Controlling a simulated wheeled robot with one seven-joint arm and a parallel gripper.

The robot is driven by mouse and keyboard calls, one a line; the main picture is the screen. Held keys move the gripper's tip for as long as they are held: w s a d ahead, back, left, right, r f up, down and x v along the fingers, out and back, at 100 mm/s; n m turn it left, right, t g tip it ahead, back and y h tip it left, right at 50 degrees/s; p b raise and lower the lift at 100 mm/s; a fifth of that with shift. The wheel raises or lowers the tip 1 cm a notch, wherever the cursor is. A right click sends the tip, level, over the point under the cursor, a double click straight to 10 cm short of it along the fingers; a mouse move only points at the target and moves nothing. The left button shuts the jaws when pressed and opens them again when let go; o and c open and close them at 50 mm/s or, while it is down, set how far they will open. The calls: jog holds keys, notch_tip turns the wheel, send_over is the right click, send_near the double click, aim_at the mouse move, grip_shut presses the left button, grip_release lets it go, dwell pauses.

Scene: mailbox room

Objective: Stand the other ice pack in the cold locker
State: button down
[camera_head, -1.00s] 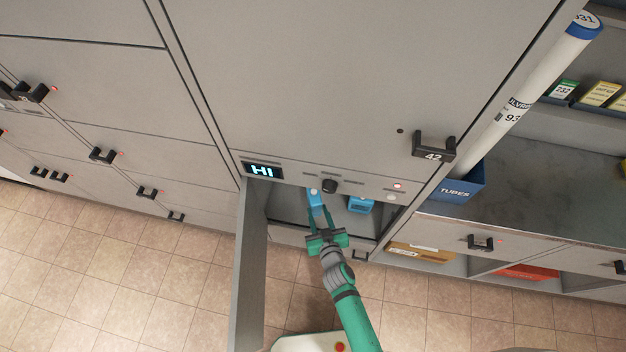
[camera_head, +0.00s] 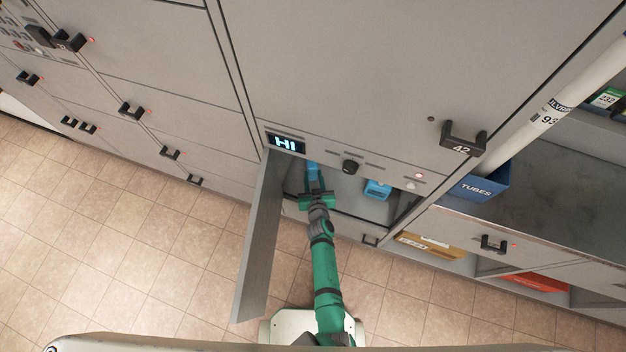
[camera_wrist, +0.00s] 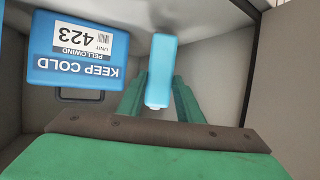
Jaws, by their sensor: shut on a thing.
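A light blue ice pack (camera_wrist: 160,68) is between the fingers of my gripper (camera_wrist: 158,100) in the wrist view. My gripper is shut on it and holds it long side up. In the head view the ice pack (camera_head: 312,172) and my gripper (camera_head: 316,190) are inside the open cold locker (camera_head: 345,205), toward its left side. A blue box marked KEEP COLD (camera_wrist: 78,50) is in the locker beside my gripper. It also shows in the head view (camera_head: 377,189). I cannot tell whether the ice pack touches the locker floor. No second ice pack shows clearly.
The open locker door (camera_head: 262,240) stands just left of my arm. A panel above the opening has a display reading HI (camera_head: 286,143) and a black knob (camera_head: 350,166). A blue TUBES bin (camera_head: 484,186) is at the right. The tiled floor (camera_head: 130,270) at left is clear.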

aim_at(313, 177)
jog(key=shift+w+a+f, duration=0.15)
jog(key=shift+f, duration=1.4)
jog(key=shift+f, duration=0.1)
jog(key=c, duration=1.2)
grip_release()
jog(key=shift+f, duration=0.1)
